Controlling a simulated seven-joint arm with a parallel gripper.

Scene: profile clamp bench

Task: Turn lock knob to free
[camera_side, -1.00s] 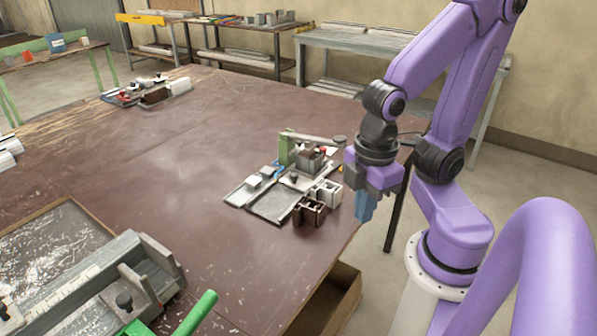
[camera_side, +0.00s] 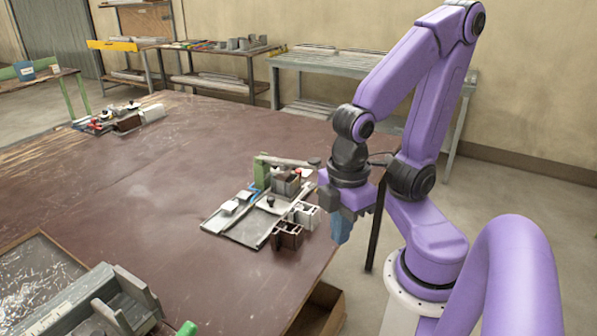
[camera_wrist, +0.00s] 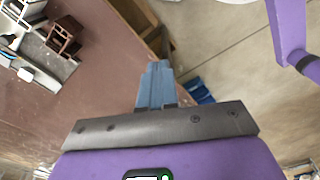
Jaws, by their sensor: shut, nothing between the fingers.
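A small black knob (camera_side: 270,201) stands on the plate. I cannot tell which knob is the lock knob, nor how it is turned. My gripper (camera_side: 341,239), with blue fingers, points down to the right of the fixture, apart from it and beyond the table edge. In the wrist view the blue fingers (camera_wrist: 155,66) are together and empty; part of the fixture (camera_wrist: 35,53) shows at upper left.
A brown block (camera_side: 287,235) and a white block (camera_side: 305,214) sit at the fixture's right side. A grey rail device (camera_side: 75,305) lies at front left. More parts (camera_side: 125,122) lie at the far left of the table. The table's middle is clear.

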